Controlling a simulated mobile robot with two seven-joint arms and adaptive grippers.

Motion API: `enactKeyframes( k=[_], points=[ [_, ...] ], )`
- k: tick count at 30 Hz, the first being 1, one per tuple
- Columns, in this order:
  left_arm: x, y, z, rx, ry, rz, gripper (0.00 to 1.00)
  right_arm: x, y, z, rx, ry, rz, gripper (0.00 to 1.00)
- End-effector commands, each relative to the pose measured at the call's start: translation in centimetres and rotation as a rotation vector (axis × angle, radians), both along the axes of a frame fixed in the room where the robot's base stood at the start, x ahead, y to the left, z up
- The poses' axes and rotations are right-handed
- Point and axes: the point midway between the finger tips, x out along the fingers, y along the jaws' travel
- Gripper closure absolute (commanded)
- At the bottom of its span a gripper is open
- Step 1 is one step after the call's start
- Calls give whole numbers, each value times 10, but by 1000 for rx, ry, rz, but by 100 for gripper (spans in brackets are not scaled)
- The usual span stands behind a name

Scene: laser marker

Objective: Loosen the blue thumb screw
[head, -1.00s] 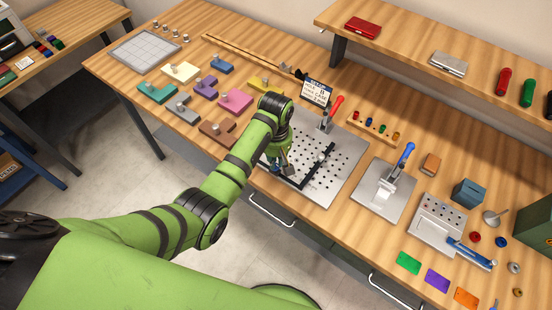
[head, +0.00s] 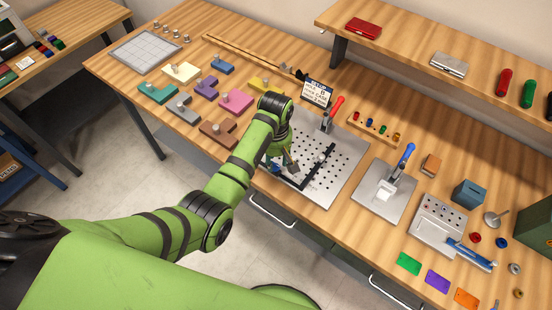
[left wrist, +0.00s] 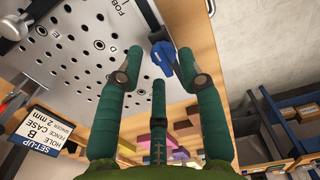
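The blue thumb screw (left wrist: 161,58) shows in the left wrist view at the edge of the perforated metal plate (left wrist: 85,50), by the end of a black fence bar. In the head view a small blue part (head: 277,169) shows near the plate's left edge, beside my gripper. My left gripper (left wrist: 160,68) is open, with green fingers spread; in the wrist view the screw appears between and beyond the two upper fingertips. I see no contact. In the head view the left gripper (head: 288,166) is over the plate's left part. My right gripper is not in view.
The black fence bar (head: 319,166) lies across the plate. A red-handled clamp (head: 333,110) and a set-up card (head: 317,92) stand at its back. Coloured blocks lie to the left; a blue-handled clamp (head: 404,158) stands on a plate to the right.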

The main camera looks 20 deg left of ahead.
Motion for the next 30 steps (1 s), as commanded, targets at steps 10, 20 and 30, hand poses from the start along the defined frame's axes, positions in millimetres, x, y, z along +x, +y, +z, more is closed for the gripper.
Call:
enactKeyframes(
  k=[10,20,30],
  points=[
    [-1,-1,7,-3,2,-3,61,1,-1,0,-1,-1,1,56],
    [0,-1,60,-3,-2,-2,61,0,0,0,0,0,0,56],
    [-1,0,75,-2,2,-1,61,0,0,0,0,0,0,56]
  ],
)
